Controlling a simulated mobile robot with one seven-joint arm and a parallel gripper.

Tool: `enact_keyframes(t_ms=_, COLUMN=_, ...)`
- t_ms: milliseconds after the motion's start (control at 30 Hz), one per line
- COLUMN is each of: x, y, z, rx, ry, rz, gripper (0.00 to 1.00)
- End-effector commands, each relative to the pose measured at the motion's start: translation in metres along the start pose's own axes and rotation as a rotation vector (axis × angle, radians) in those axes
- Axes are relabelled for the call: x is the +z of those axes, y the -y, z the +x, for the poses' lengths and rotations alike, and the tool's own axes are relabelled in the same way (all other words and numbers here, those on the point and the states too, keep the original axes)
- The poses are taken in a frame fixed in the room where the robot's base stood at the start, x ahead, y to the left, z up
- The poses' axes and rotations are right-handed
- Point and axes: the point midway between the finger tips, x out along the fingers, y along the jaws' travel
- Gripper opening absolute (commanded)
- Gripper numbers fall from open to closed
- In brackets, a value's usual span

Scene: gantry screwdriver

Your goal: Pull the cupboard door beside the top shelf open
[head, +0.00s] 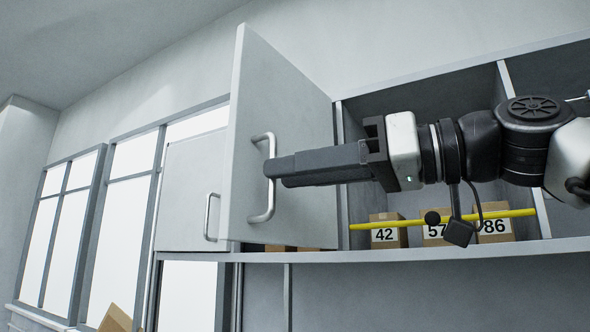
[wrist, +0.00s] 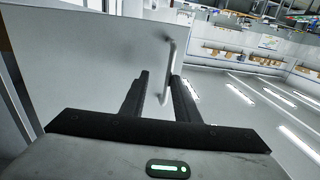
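The light grey cupboard door (head: 288,110) beside the shelf stands swung outward in the head view, its left edge toward me. It also fills the left of the wrist view (wrist: 85,60). Its metal bar handle (head: 262,205) is on the outer face near the free edge. In the wrist view the handle (wrist: 171,55) runs between my two fingers, nearer the right one. My gripper (head: 272,168) reaches across the handle from the right. In the wrist view my gripper (wrist: 160,78) has its fingers apart, so it looks open around the bar; contact cannot be told.
The open shelf (head: 420,250) at right holds cardboard boxes marked 42 (head: 384,235) and 86 (head: 494,232), behind a yellow bar (head: 365,226). A second, closed door (head: 183,190) with a handle stands left. Windows line the left wall. The wrist view shows open floor at right.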

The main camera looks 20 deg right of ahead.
Motion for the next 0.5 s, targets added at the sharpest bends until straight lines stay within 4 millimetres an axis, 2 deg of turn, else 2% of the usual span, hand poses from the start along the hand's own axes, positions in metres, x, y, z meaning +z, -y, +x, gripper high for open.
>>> enact_keyframes(t_ms=367, x=0.000, y=0.001, z=-0.001, rx=-0.003, ry=0.001, rz=0.001, gripper=0.26)
enact_keyframes(t_ms=500, x=-0.001, y=0.001, z=-0.013, rx=-0.002, ry=-0.001, rz=0.000, gripper=0.26)
